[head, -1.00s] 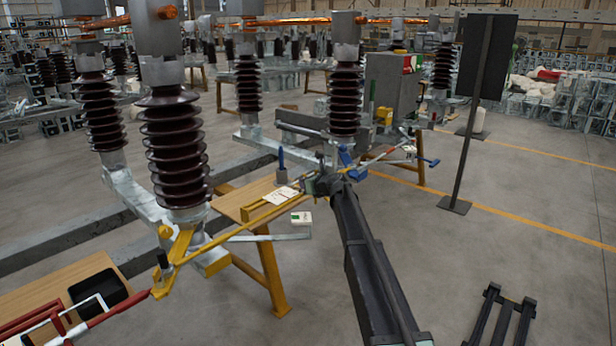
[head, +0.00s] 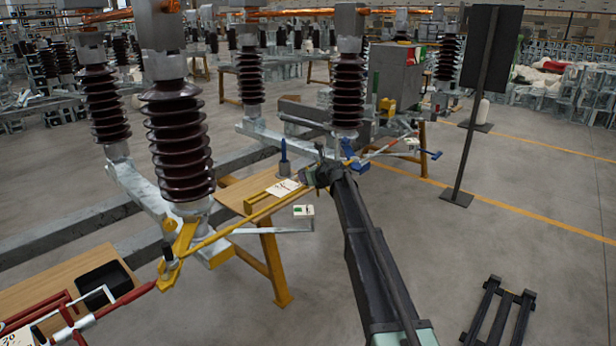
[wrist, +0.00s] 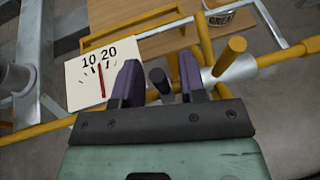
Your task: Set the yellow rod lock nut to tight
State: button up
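The yellow rod (head: 235,229) slants from the yellow bracket at lower left up to my gripper (head: 312,176). In the wrist view the yellow rod (wrist: 38,130) passes behind my gripper (wrist: 160,78). A short black peg (wrist: 160,82) stands between the two purple-dark fingers, with a small gap seeming to show on each side. The fingers are apart. A silvery conical fitting (wrist: 232,68) with a yellow stub is just right of the right finger. I cannot tell which of these parts is the lock nut, or its setting. A gauge card (wrist: 92,72) marked 10 and 20 has a red needle.
A wooden table (head: 232,190) on yellow legs is beneath the rod, with a blue-tipped tool (head: 283,158) on it. Brown insulator columns (head: 178,140) stand at left. A white box (head: 304,211) is below the rod.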

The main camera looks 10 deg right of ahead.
jog(key=p+v, duration=0.4)
jog(key=v, duration=0.6)
jog(key=shift+s+d+r, duration=0.15)
jog(key=shift+s, duration=0.2)
